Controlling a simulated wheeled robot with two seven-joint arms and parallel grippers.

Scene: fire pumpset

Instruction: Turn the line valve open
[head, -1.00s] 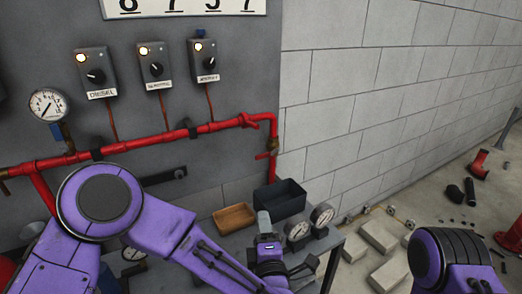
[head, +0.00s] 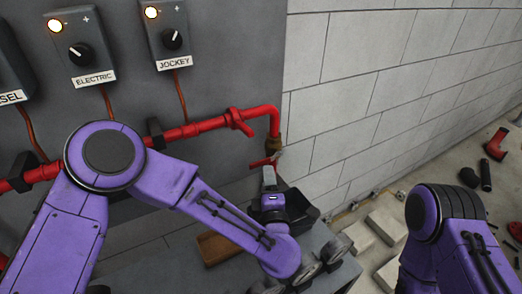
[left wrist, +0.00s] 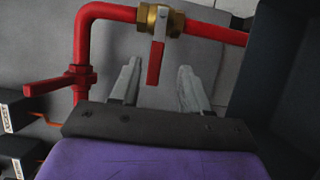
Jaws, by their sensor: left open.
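A valve with a brass body (left wrist: 160,20) and a red lever (left wrist: 156,62) sits on the red pipe (left wrist: 95,12). In the head view the same brass body (head: 275,144) is on the pipe's downward run, with its red lever (head: 262,161) below. My left gripper (head: 269,180) is just under that lever. In the left wrist view my left gripper (left wrist: 160,74) is open, and the lever lies between its two fingers, closer to the left one. I cannot tell whether it touches. My right gripper is not in view; only my right arm shows.
A second red handle (head: 240,120) is on the level pipe run. Control boxes marked ELECTRIC (head: 82,50) and JOCKEY (head: 170,35) hang above. A brown tray (head: 215,248), a dark bin (head: 303,208) and gauges (head: 334,250) stand below. A block wall (head: 370,95) rises behind.

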